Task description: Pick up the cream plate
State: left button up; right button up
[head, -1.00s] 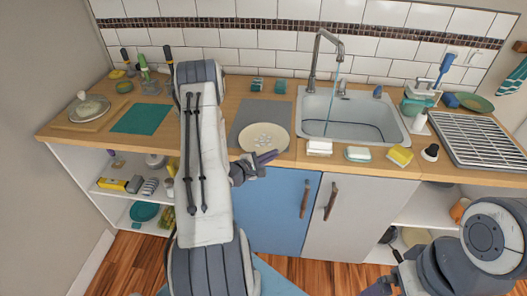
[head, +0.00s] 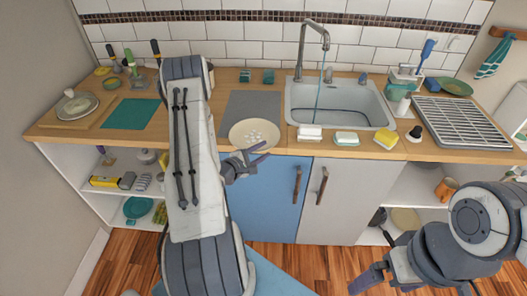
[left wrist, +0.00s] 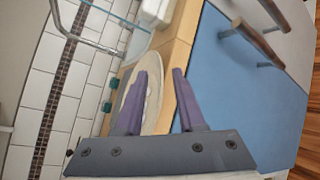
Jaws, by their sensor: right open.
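A round cream plate (head: 248,130) with several pale spots in it sits at the counter's front edge, on or just before a grey mat. My left gripper (head: 259,153) is open and empty just below and right of the plate's front rim. In the left wrist view, the plate (left wrist: 153,101) shows behind and between the two open fingers (left wrist: 160,82); I cannot tell whether they touch it. My right gripper (head: 368,282) is open, low at the bottom right, away from the counter. Another cream round dish (head: 405,219) lies on the lower right shelf.
The sink (head: 338,103) with its running tap is right of the plate. Soap pieces and a yellow sponge (head: 386,138) line the front edge. A blue cabinet door (head: 272,195) stands below the plate. A dish rack (head: 463,122) is at the right.

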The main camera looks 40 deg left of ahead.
pick_arm(q)
jog(key=b+v, duration=0.2)
jog(key=v, duration=0.8)
jog(key=shift+s, duration=0.2)
jog(key=shift+r, duration=0.1)
